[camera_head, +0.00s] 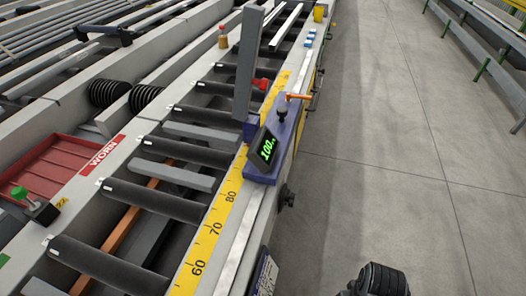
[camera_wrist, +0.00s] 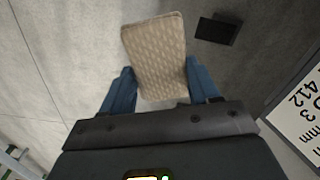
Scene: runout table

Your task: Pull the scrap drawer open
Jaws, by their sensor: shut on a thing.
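I cannot make out the scrap drawer in either view. In the wrist view my gripper (camera_wrist: 160,82) has two blue fingers, shut on a beige block (camera_wrist: 155,48) with a woven-looking pattern. The block sits between the fingers and sticks out beyond them, over grey floor. I see no drawer front or handle at the fingers. In the head view the gripper does not show; only a dark part of my arm shows at the bottom edge.
The runout table has dark rollers (camera_head: 155,200), a yellow scale (camera_head: 215,228) and a purple stop (camera_head: 262,165) reading 100. A red tray (camera_head: 35,182) beside a WORN label is at left. Open floor (camera_head: 400,150) lies right. A black rectangle (camera_wrist: 217,30) and numbered white plate (camera_wrist: 298,115) show at the wrist.

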